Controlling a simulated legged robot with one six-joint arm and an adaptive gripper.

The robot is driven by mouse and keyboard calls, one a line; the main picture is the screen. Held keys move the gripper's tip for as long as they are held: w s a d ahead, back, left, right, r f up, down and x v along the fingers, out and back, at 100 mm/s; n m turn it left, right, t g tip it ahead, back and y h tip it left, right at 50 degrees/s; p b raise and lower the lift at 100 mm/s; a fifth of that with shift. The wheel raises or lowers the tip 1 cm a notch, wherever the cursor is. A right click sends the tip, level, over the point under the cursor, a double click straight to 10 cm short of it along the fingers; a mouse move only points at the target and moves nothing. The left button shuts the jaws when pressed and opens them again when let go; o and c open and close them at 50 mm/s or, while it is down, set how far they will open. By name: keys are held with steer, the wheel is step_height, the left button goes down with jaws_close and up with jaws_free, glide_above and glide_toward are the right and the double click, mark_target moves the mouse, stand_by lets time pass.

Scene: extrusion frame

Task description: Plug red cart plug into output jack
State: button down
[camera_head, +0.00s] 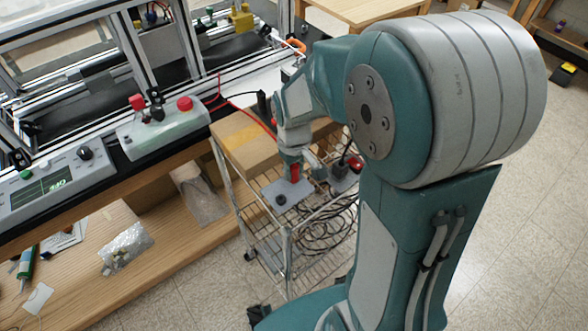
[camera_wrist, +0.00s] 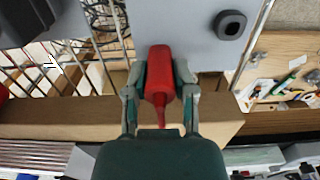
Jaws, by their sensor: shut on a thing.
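My gripper (camera_head: 292,160) is over the wire cart and shut on the red cart plug (camera_head: 295,173). In the wrist view the red plug (camera_wrist: 159,82) lies between the two fingers of my gripper (camera_wrist: 160,72), its narrow end toward my wrist. The plug is at or just above a grey plate (camera_head: 297,191) on the cart; I cannot tell if it touches. On the bench, a pale box (camera_head: 165,133) carries a red piece (camera_head: 137,102), a black piece (camera_head: 155,110) and a red button (camera_head: 185,103). I cannot tell which part is the output jack.
A black fitting (camera_head: 281,199) sits on the plate and also shows in the wrist view (camera_wrist: 229,24). A cardboard box (camera_head: 240,140) stands beside it on the cart. Dark cables (camera_head: 320,235) hang below. A grey control panel (camera_head: 50,185) and the aluminium frame stand on the bench.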

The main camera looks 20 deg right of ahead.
steer(key=shift+r, duration=3)
